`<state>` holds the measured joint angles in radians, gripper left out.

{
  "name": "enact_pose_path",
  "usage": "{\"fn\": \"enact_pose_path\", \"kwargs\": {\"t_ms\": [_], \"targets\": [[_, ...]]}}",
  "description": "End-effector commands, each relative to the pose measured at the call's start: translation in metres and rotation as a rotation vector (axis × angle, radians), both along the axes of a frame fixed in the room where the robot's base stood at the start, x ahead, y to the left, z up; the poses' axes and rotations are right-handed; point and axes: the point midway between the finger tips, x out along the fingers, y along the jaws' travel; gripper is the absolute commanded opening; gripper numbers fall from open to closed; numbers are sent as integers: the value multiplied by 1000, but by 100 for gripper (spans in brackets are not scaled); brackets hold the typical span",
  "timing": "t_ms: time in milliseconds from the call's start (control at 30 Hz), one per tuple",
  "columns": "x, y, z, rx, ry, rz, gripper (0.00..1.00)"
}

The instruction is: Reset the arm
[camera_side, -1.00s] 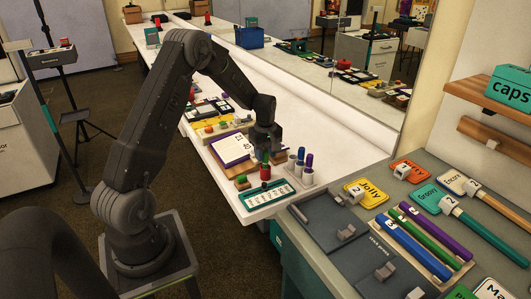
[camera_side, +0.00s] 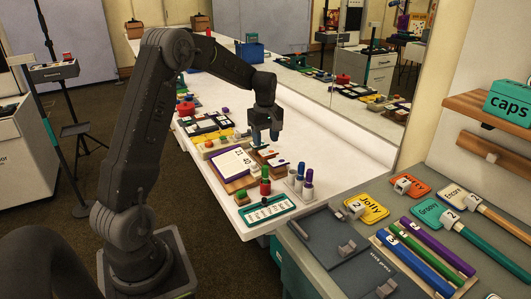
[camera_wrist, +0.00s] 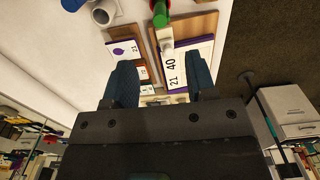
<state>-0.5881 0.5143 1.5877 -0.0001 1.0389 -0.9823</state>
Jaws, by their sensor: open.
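My gripper (camera_side: 264,137) is raised above the white counter (camera_side: 313,140), pointing down, with its fingers apart. In the side view it appears just above a small wooden board with cards (camera_side: 284,166). In the wrist view, nothing is between the two blue-grey fingers of my gripper (camera_wrist: 162,82). The purple-edged number card (camera_side: 231,164) lies to its lower left in the side view. The red and green upright piece (camera_side: 265,181) stands apart from my gripper.
White holders with purple and blue-topped sticks (camera_side: 300,186) stand near the counter's front. A teal-edged card (camera_side: 265,213) lies at the front edge. A mirror (camera_side: 345,115) runs along the back. The Jolly sign (camera_side: 367,208) and coloured bars (camera_side: 432,245) lie on the grey bench at right.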

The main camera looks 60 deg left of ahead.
Motion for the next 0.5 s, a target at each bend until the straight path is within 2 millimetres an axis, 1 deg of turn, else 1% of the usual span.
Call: {"fn": "enact_pose_path", "kwargs": {"t_ms": [33,100,200,500], "targets": [[1,0,8,1,-2,0,51],[0,0,15,1,-1,0,51],[0,0,22,1,-1,0,51],[0,-1,25,1,-1,-4,51]]}}
